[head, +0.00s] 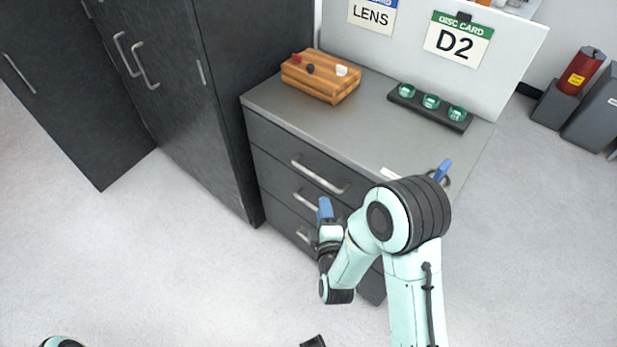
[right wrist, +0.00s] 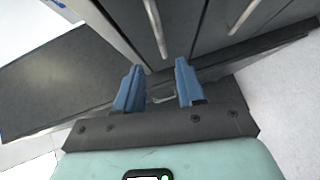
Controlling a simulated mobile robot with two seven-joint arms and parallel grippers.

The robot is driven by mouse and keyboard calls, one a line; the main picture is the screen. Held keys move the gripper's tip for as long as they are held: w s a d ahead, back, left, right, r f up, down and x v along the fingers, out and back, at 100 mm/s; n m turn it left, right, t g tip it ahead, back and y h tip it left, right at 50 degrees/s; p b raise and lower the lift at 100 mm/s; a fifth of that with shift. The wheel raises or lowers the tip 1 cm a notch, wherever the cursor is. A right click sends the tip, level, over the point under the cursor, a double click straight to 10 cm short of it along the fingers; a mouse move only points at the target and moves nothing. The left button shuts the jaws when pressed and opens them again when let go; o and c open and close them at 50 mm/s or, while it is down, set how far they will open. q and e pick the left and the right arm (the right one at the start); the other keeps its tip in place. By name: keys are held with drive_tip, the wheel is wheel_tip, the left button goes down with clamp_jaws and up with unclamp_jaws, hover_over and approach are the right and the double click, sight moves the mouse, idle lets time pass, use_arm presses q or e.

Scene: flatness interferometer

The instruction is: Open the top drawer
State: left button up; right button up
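The grey drawer cabinet has a top drawer (head: 277,142) that looks shut, with a light bar handle (head: 318,175). The handles of two lower drawers show below it, partly behind my arm. My right gripper (head: 325,210) is in front of the drawer fronts, below the top handle in the head view. In the right wrist view my right gripper (right wrist: 159,88) has its two blue fingers apart. What looks like the top handle (right wrist: 155,28) lies beyond the fingertips, roughly in line with the gap; I see no grip on it.
On the countertop (head: 345,128) are a wooden block (head: 320,78), a dark rack with green discs (head: 430,103) and a blue-tipped item (head: 442,170) partly behind my arm. A tall dark cupboard (head: 170,90) stands at the left. Floor before the drawers (head: 200,270) is clear.

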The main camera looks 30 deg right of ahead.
sight(318, 177)
drive_tip(key=x, duration=1.3)
drive_tip(key=shift+p, duration=0.3)
clamp_jaws()
